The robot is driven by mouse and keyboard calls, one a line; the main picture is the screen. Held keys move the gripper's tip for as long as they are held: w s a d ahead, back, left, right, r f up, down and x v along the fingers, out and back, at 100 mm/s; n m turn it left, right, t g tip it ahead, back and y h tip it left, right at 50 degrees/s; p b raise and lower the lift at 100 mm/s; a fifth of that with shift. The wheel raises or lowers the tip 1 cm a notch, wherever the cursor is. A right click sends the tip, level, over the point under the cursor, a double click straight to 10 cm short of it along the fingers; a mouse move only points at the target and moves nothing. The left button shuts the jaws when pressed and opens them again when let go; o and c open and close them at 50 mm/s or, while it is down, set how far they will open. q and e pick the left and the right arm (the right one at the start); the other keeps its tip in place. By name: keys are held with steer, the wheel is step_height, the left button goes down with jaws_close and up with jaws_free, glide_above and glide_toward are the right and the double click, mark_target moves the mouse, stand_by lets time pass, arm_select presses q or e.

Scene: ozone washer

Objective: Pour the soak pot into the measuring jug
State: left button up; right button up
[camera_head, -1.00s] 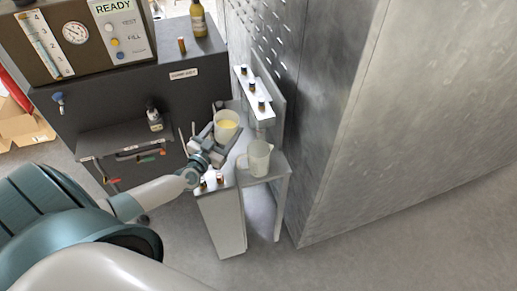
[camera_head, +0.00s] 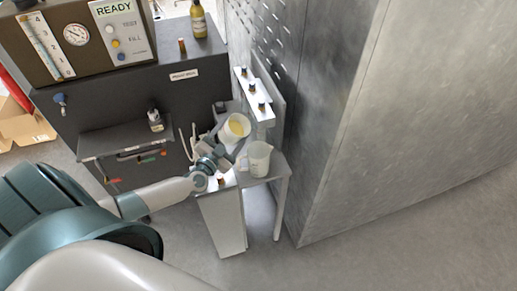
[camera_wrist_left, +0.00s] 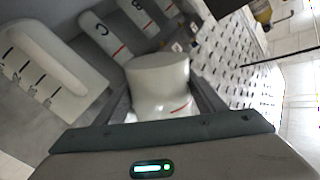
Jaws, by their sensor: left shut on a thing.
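The soak pot (camera_head: 236,126) is a white cup with yellow liquid in it. It is held above the small grey stand and tilted to the right, towards the jug. My left gripper (camera_head: 222,148) is shut on the pot. The pot also shows between the fingers in the left wrist view (camera_wrist_left: 160,85), its inside hidden there. The measuring jug (camera_head: 259,160) is a whitish, translucent jug with a handle, upright on the stand just right of and nearer than the pot. It shows at the left in the wrist view (camera_wrist_left: 38,68) with dark scale marks. No stream of liquid is visible.
A narrow white shelf (camera_head: 262,107) with several dark-capped items stands close behind the jug. A tall grey metal wall (camera_head: 360,130) bounds the right side. The dark machine (camera_head: 120,85), with a READY panel and a tool ledge, is at the left. A small brown-capped item (camera_head: 221,181) is by my wrist.

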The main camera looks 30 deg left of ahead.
mark_target(243, 118)
arm_select(q)
steer(key=shift+d+r+m, duration=0.3)
steer(key=shift+m, duration=0.1)
steer(key=shift+d+r+m+p, duration=0.2)
steer(key=shift+r+m+p, duration=0.25)
steer(key=shift+m, duration=0.45)
stand_by(0.4)
steer(key=shift+f+m+b, duration=0.25)
steer(key=shift+m+b, duration=0.65)
stand_by(0.6)
steer(key=shift+w+d+r+m+b, duration=0.1)
steer(key=shift+r+m+b, duration=0.15)
steer(key=shift+r+m, duration=0.45)
steer(key=shift+d+r+m+b, duration=0.1)
steer(key=shift+r+m+b, duration=0.15)
steer(key=shift+m, duration=0.75)
stand_by(1.2)
steer(key=shift+d+r+p, duration=0.1)
steer(key=shift+r+p, duration=0.1)
steer(key=shift+p, duration=0.3)
steer(key=shift+d+r+m+p, duration=0.35)
steer(key=shift+d+m+p, duration=0.45)
steer(key=shift+p, duration=1.6)
steer(key=shift+r+m+p, duration=0.1)
steer(key=shift+m+p, duration=0.25)
steer(key=shift+m, duration=0.05)
